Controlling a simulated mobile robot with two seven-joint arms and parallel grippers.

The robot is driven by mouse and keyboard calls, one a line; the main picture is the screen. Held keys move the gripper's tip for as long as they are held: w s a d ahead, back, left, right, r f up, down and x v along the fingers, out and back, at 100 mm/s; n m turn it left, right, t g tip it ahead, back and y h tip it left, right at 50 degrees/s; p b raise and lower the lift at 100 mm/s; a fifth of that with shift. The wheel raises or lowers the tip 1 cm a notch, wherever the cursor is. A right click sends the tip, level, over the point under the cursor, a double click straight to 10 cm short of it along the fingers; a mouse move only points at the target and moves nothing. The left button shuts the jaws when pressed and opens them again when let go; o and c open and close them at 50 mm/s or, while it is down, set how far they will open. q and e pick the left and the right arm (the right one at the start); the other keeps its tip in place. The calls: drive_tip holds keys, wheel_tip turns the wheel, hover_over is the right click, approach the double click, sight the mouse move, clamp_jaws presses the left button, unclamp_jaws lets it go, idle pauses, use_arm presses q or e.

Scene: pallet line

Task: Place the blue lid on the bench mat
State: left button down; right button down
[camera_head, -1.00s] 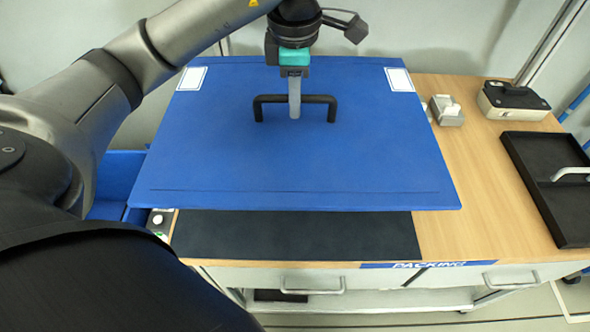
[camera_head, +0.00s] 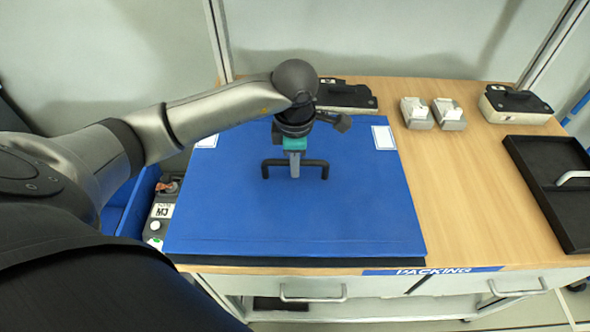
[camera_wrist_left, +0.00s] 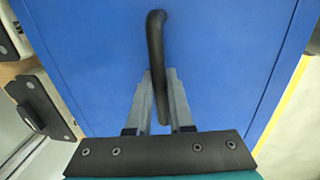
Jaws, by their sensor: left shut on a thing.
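The blue lid (camera_head: 300,217) lies level over the bench mat, with its black bar handle (camera_head: 315,165) on top. Only a thin black strip of the bench mat (camera_head: 310,262) shows along the lid's front edge; the lid hides the remainder. Whether the lid touches the mat or hangs just above it, I cannot tell. My left gripper (camera_head: 294,172) points down and is shut on the middle of the handle. In the left wrist view the handle (camera_wrist_left: 154,40) passes between the fingers above the blue lid surface (camera_wrist_left: 215,60). My right gripper is not in view.
Two small grey holders (camera_head: 432,113) and a white-and-black device (camera_head: 515,103) stand at the back right. A black tray (camera_head: 530,180) lies at the right. Another dark device (camera_head: 345,95) stands behind the lid. Bare wood (camera_head: 460,200) lies between lid and tray.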

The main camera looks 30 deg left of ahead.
use_arm(q)
wheel_tip(320, 180, down, 3)
drive_tip(key=shift+r, duration=0.15)
drive_tip(key=c, duration=0.8)
unclamp_jaws()
drive_tip(key=r, duration=0.8)
drive_tip(key=s+r, duration=0.1)
drive_tip(key=r, duration=0.3)
drive_tip(key=shift+s+d+p, duration=0.1)
drive_tip(key=shift+d+p, duration=0.25)
drive_tip(key=shift+p, duration=0.05)
drive_tip(key=shift+f, duration=0.1)
